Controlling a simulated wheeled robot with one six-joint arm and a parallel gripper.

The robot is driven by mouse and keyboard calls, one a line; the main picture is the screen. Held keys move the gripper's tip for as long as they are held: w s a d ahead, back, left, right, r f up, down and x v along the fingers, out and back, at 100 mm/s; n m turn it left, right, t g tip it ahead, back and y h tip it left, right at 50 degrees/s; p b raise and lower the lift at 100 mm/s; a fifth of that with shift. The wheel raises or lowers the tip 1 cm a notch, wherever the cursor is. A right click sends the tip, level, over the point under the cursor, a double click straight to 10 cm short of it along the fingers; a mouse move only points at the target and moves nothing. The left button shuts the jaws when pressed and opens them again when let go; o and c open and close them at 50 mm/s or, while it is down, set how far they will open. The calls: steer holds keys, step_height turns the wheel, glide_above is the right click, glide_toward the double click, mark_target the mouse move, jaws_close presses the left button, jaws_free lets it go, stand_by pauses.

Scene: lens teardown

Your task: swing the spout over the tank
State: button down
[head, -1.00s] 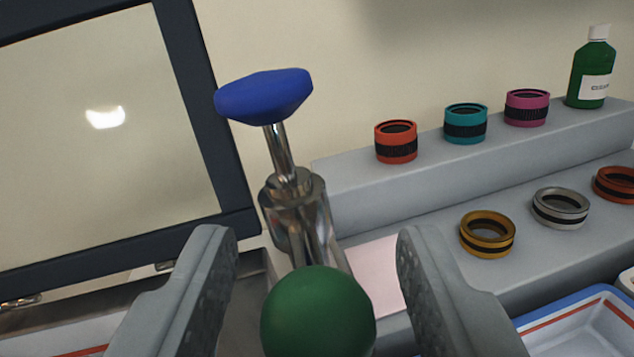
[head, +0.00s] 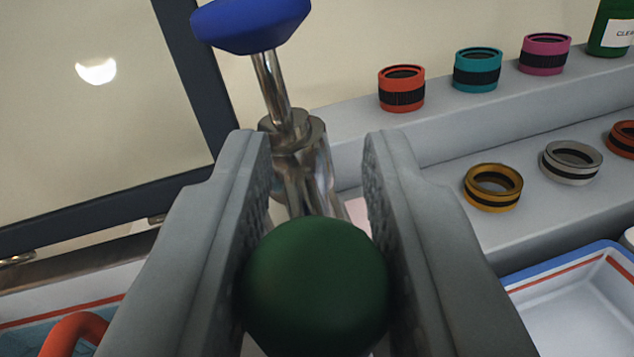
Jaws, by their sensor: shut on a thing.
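The spout ends in a round dark green knob (head: 316,280), low in the middle of the head view. My gripper (head: 315,200) is shut on this green knob, with one grey finger on each side of it. Behind the knob stands the metal tap body (head: 300,170), with a thin stem rising to a blue faceted handle (head: 252,22) at the top left. The rest of the spout is mostly hidden behind the knob and fingers. I cannot make out the tank for certain.
A dark-framed panel (head: 205,90) stands at the left. Orange, teal and magenta rings (head: 401,88) sit on the upper grey step; gold, silver and orange-brown rings (head: 493,187) on the lower. A blue-rimmed white tray (head: 560,270) is at lower right, an orange curved thing (head: 75,330) at lower left.

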steer(key=shift+a+h, duration=0.2)
steer(key=shift+h, duration=0.1)
steer(key=w+a+m+g+h, duration=0.4)
steer(key=a+m+g+h, duration=0.3)
steer(key=m+g+h, duration=0.4)
steer(key=shift+a+m+g+h, duration=0.2)
steer(key=shift+m+g+h, duration=0.25)
steer(key=shift+h, duration=0.55)
steer(key=c, duration=1.2)
jaws_free()
